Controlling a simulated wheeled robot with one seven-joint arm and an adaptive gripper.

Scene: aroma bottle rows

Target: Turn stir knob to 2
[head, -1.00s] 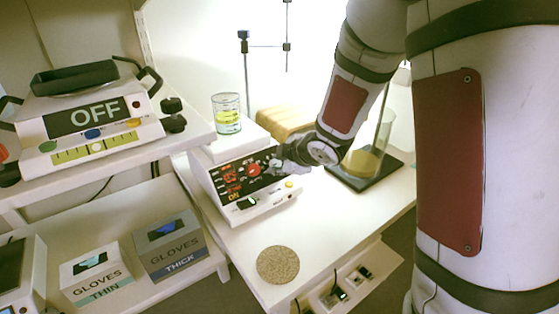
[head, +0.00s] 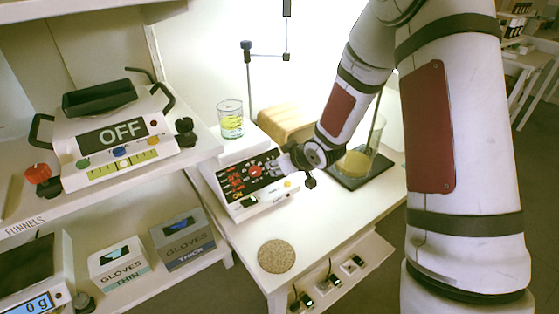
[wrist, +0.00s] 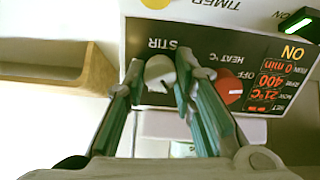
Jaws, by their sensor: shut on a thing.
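The hotplate stirrer (head: 237,206) stands on the white table with its dark control panel facing front. The wrist view shows that panel (wrist: 190,40) upside down, with the words STIR, HEAT, OFF and TIMER. The pale stir knob (wrist: 160,72) sits between my two fingertips, and my gripper (wrist: 162,67) is shut on it. The knob's pointer and the 2 mark cannot be made out. The red heat knob (wrist: 228,86) is close beside one finger. The red display (wrist: 272,85) reads 21°C, 400 and 0 min. In the head view my gripper (head: 276,166) hides the stir knob.
A beaker of yellow liquid (head: 231,122) stands on the stirrer's top. The timer knob (wrist: 155,3) is beyond my fingertips.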

